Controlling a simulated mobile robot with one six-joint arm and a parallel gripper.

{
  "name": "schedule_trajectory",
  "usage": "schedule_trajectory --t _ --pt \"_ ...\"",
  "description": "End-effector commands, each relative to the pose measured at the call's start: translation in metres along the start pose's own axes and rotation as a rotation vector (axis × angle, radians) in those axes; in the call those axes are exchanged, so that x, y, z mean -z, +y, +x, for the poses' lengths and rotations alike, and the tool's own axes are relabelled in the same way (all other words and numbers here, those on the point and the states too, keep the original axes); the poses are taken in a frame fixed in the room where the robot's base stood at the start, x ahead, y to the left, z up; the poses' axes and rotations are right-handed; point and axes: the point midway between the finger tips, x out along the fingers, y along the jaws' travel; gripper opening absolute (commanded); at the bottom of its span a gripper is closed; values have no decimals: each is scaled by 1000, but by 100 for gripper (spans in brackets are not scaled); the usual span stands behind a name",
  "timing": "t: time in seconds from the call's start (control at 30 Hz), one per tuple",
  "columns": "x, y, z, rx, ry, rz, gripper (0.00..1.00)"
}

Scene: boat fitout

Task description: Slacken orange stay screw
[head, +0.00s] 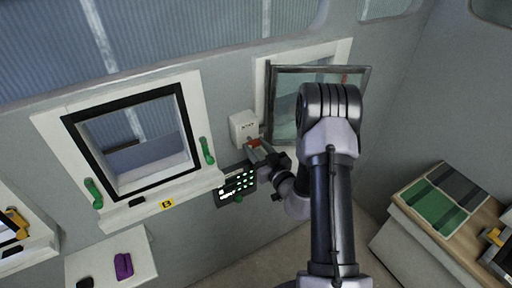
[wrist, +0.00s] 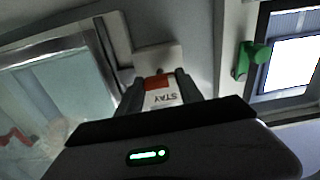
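The orange stay screw (wrist: 157,82) shows in the wrist view between my gripper's two dark fingers, above a white label reading STAY (wrist: 161,99). In the head view its orange-red part (head: 253,143) shows just below a white wall box (head: 243,126), at the tip of my gripper (head: 257,148). One finger is on each side of the screw; I cannot tell whether they press on it. The tilted, grey-framed window pane (head: 282,112) stands to the right of the box, partly hidden by my arm.
A black-framed window (head: 187,118) with green handles (head: 207,151) is to the left. A dark panel with lit green marks (head: 236,187) sits below the box. A purple object (head: 123,266) lies on a white ledge at lower left. A bench with a green mat (head: 436,208) is at right.

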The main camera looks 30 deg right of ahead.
Motion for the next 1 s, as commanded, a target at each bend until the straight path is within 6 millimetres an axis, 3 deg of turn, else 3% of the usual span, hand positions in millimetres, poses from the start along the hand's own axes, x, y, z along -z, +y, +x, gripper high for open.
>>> schedule_trajectory --t 0.03,0.1,0.47,1.0 --pt "0 0 0 0 0 0 16" --pt "0 0 0 0 0 0 3" --pt "0 0 0 1 -1 -73 3" --pt "1 0 0 1 0 -543 3"
